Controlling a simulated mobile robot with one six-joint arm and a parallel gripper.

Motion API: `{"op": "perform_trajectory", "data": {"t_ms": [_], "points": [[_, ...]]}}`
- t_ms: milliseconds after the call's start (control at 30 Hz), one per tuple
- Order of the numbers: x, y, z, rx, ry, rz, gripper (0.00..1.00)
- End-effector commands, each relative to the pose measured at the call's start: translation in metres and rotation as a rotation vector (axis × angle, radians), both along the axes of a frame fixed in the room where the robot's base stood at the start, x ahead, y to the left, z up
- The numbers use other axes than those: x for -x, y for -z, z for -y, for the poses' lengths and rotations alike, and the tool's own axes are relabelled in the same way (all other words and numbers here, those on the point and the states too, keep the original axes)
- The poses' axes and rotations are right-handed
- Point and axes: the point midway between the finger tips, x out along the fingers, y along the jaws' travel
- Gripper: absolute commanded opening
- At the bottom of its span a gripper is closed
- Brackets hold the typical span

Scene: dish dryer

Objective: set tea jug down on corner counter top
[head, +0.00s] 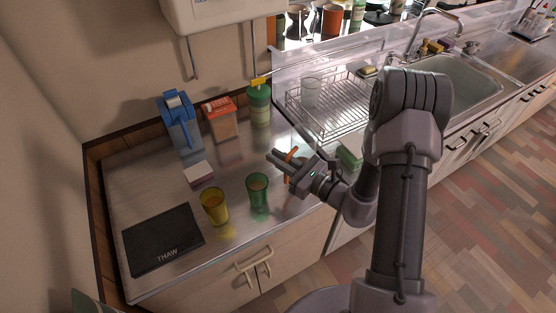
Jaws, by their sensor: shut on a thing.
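My gripper (281,163) is over the right part of the corner counter top (140,187), near its front edge and right of the green tumbler. It is shut on a thin, curved orange piece (291,153), which looks like the handle of the tea jug. The jug's body cannot be made out clearly; it may be clear or hidden by the gripper. I cannot tell whether it touches the counter.
A green tumbler (258,194) and a yellow tumbler (214,207) stand near the front. A black THAW board (163,240), a small box (199,174), a blue device (180,125), an orange-topped container (220,120) and a green bottle (259,107) surround bare metal. A dish rack (325,122) stands right.

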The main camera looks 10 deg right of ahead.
Motion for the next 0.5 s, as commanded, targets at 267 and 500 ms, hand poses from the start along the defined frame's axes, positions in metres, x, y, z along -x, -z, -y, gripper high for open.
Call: {"op": "perform_trajectory", "data": {"t_ms": [267,500], "points": [[0.0002,0.0021,0.0002,0.0,0.0,0.0,0.15],[0.0002,0.0013,0.0002,0.0,0.0,0.0,0.33]]}}
